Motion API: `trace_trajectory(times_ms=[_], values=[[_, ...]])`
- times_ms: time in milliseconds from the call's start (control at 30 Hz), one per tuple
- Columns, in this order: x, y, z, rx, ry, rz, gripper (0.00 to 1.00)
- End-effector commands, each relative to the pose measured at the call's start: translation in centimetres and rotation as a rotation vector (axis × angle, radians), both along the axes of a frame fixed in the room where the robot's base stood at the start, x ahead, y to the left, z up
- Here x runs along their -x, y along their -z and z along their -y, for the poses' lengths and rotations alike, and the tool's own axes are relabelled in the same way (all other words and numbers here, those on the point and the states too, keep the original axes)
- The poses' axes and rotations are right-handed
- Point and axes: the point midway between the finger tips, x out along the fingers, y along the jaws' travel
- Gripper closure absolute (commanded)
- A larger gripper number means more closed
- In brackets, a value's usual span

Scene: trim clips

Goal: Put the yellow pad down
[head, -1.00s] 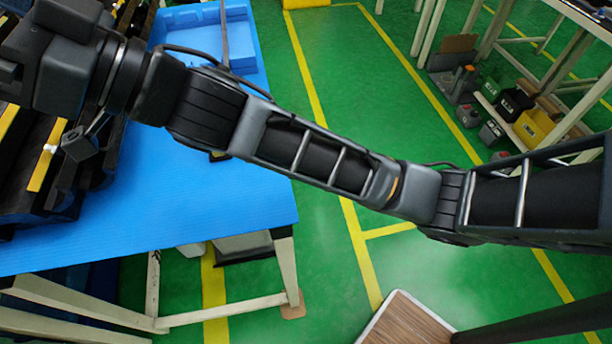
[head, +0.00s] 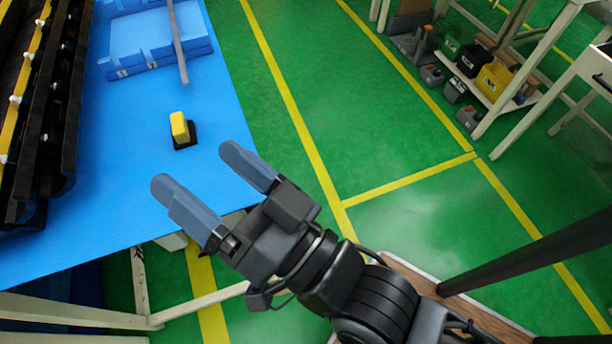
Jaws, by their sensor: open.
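The yellow pad (head: 179,127) stands upright on a small black base (head: 186,142) on the blue table top (head: 130,170), near the table's right side. My gripper (head: 207,167) is open and empty, with its two blue-grey fingers apart and pointing to the upper left.
Black trim parts (head: 50,110) with yellow strips and white clips lie along the table's left. A blue tray (head: 150,35) with a grey bar (head: 177,45) across it is at the back. Shelves with boxes (head: 490,85) stand far right. Green floor right of the table is clear.

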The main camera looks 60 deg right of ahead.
Motion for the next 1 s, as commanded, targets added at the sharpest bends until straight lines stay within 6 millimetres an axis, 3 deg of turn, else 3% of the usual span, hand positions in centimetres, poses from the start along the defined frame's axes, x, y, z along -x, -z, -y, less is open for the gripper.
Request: trace_trajectory(times_ms=[33, 200, 300, 433, 667, 1000], values=[[2.2, 1.7, 0.5, 0.033, 0.003, -0.07, 0.11], [9.1, 5.9, 3.3, 0.198, 0.004, -0.277, 0.11], [13.0, 7.5, 5.2, 0.311, -0.013, -0.381, 0.11], [16.6, 8.4, 7.4, 0.433, -0.041, -0.478, 0.11], [18.9, 8.6, 9.1, 0.532, -0.068, -0.54, 0.06], [18.2, 8.9, 8.8, 0.503, -0.055, -0.541, 0.06]])
